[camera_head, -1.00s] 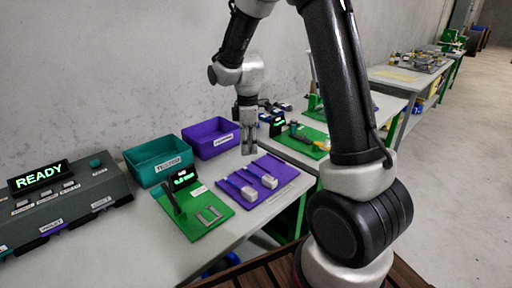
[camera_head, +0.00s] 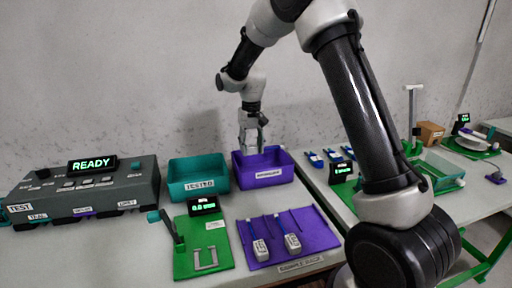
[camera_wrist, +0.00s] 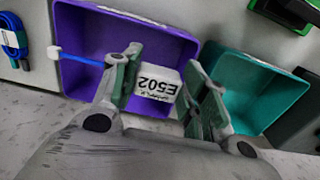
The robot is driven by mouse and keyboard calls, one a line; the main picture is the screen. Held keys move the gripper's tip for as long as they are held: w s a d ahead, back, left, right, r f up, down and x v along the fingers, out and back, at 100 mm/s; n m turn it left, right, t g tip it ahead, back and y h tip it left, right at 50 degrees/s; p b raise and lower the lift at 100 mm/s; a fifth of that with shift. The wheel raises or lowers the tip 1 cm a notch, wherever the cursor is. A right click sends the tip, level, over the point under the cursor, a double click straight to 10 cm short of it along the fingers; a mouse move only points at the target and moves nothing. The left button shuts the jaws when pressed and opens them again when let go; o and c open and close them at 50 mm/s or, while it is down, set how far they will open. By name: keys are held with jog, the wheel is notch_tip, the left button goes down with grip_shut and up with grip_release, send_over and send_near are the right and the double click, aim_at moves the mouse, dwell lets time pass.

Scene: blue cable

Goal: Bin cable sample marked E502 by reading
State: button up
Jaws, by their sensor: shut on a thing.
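The cable sample marked E502 (camera_wrist: 155,83) shows in the wrist view between my fingers, its white label upside down. A thin blue cable (camera_wrist: 80,59) with a white tip runs out to the left of it. My gripper (camera_head: 250,148) is shut on this sample. In the head view it hangs over the back part of the purple bin (camera_head: 268,173), and the sample itself is hard to make out there. The purple bin also shows below the sample in the wrist view (camera_wrist: 75,25). A teal bin (camera_head: 198,185) labelled TESTED stands beside it on the left.
A tester (camera_head: 85,190) reading READY stands at the left. In front are a green fixture (camera_head: 220,258) with a small display and a purple tray (camera_head: 312,222) holding two more samples. A second bench at the right carries blue cables and fixtures. The wall is close behind.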

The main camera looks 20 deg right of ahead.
jog(key=shift+f, duration=4.8)
jog(key=shift+f, duration=1.5)
jog(key=o, duration=1.2)
jog(key=shift+r, duration=0.1)
jog(key=shift+a+r, duration=0.1)
jog(key=shift+r, duration=2.45)
jog(key=shift+s+r, duration=0.1)
jog(key=shift+r, duration=3.25)
